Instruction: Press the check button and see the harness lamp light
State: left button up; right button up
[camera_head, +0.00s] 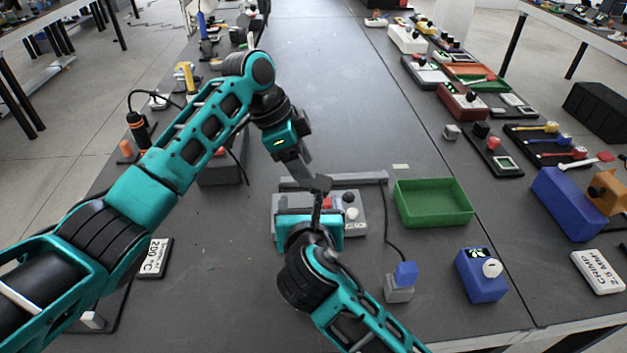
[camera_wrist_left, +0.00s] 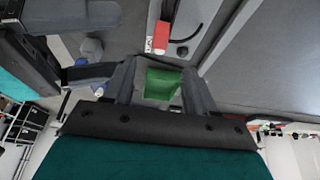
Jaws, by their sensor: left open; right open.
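A grey control box (camera_head: 361,222) lies on the table at the centre, partly hidden by my arms. It carries a red part (camera_head: 327,203), a black knob (camera_head: 348,197) and a white round part (camera_head: 352,213). Which one is the check button, or whether a lamp is lit, I cannot tell. A dark cable (camera_head: 388,220) runs to a blue connector (camera_head: 405,271) on a grey block (camera_head: 398,291). My left gripper (camera_head: 308,176) is open above the box's back edge; its fingers show apart in the left wrist view (camera_wrist_left: 160,88). My right gripper (camera_head: 316,205) is open low over the box, its fingers largely hidden.
A green tray (camera_head: 433,223) stands right of the box; green also shows between my left fingers. A blue box with a white knob (camera_head: 482,280) stands at the front right. Several devices line the right side. The table behind my grippers is clear.

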aim_at(351, 213)
jog(key=k, duration=1)
